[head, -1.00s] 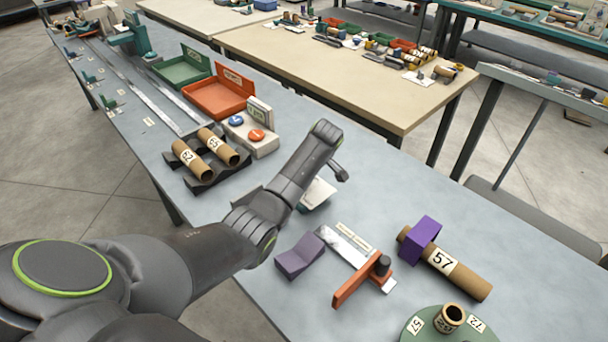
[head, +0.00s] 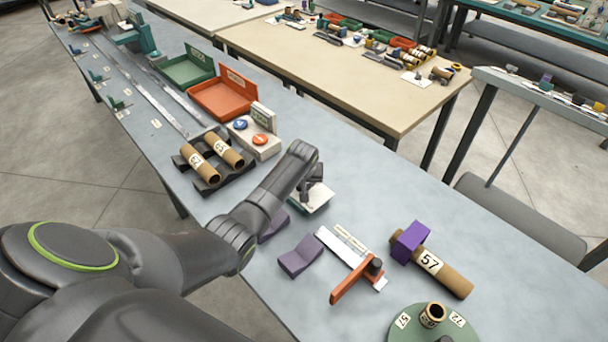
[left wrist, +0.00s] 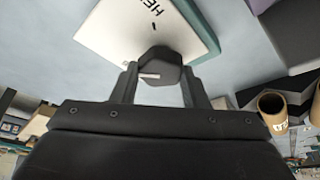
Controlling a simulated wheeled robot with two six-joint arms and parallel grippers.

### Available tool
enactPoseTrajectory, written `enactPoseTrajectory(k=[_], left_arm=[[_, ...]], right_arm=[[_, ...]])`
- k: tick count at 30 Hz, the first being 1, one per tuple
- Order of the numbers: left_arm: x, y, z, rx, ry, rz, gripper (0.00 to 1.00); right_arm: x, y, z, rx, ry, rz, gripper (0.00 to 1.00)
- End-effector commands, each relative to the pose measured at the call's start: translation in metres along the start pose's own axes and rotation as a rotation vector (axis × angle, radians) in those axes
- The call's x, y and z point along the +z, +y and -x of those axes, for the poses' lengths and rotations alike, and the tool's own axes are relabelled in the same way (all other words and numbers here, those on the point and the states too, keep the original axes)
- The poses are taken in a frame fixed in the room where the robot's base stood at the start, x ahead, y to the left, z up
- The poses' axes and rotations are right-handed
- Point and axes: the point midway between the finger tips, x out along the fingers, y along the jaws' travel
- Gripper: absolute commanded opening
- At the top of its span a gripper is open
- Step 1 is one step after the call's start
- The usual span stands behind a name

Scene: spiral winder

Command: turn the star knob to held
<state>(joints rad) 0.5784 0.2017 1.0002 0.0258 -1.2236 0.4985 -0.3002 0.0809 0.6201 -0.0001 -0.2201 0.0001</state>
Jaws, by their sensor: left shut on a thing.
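The star knob (left wrist: 162,66) is dark, with a short white mark on its face, in the left wrist view. It sits over a white plate (left wrist: 103,30) bearing a black tick and letters starting "HE", cut off by the frame edge. My left gripper (left wrist: 160,78) is shut on the knob, one finger on each side. In the head view my left gripper (head: 310,190) points down at the small white plate (head: 322,203); the knob is mostly hidden there. The white mark lies about crosswise in the wrist view, not toward the letters. My right gripper is not in view.
Nearby are a purple V-block (head: 300,257), an orange-armed stop (head: 350,283), a tube marked 57 (head: 455,279) and a green disc (head: 465,330). A rack (head: 228,178) with two cardboard tubes and a button box (head: 266,148) stand farther back.

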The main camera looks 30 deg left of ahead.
Motion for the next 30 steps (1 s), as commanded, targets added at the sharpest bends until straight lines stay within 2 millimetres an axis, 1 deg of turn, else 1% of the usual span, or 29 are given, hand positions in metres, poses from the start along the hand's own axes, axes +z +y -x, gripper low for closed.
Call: enactPoseTrajectory(k=[1,6,14,23,30], left_arm=[[-0.003,-0.001,0.004,0.016,0.002,-0.039,0.18],[-0.002,-0.003,0.003,0.077,0.002,-0.187,0.18],[-0.003,-0.004,0.001,0.171,0.003,-0.415,0.18],[-0.003,-0.004,-0.002,0.281,0.004,-0.678,0.18],[-0.004,-0.005,-0.004,0.365,0.005,-0.883,0.18]], right_arm=[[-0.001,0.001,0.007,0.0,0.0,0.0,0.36],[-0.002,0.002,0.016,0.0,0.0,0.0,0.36],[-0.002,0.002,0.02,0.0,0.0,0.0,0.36],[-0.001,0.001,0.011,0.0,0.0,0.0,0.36],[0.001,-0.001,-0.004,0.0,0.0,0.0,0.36]])
